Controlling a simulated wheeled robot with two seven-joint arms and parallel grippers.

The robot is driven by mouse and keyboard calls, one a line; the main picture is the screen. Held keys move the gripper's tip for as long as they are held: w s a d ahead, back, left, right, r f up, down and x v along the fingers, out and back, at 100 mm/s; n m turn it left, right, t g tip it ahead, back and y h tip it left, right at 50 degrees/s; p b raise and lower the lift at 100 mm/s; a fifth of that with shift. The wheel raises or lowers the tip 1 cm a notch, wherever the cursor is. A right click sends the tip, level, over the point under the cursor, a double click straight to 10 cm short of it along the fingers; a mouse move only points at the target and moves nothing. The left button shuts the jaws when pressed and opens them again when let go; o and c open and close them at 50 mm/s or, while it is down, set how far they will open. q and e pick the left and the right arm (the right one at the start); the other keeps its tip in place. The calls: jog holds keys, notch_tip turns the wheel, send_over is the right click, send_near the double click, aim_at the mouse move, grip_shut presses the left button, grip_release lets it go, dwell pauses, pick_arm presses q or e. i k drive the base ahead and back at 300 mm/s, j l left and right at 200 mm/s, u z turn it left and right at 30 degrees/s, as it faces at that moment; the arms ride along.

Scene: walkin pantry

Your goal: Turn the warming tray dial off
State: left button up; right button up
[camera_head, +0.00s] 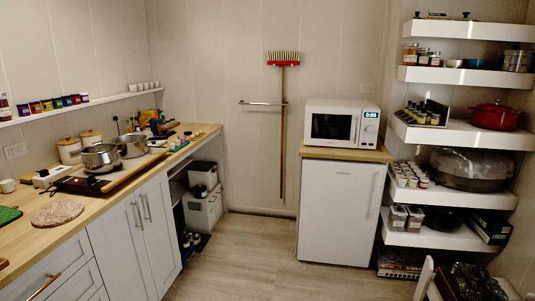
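A flat, dark tray-like appliance with a wooden edge (137,172) lies on the left counter and may be the warming tray. A steel pot (131,146) stands at its far part, and another steel pot (100,158) stands at its near end. A black control-like part (80,184) shows below the nearer pot. The dial is too small to make out, so I cannot tell its setting. Neither of my grippers is in view.
The wooden counter (30,240) runs along the left wall, with a round mat (57,213) on it. The floor (245,262) ahead is clear. A white fridge (338,210) carries a microwave (342,123). Loaded shelves (465,132) line the right; a dark-filled container (470,284) stands bottom right.

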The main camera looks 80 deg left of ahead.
aim_at(91, 179)
jog(key=u, duration=3.8)
jog(key=i+l, duration=0.1)
jog(key=i, duration=1.05)
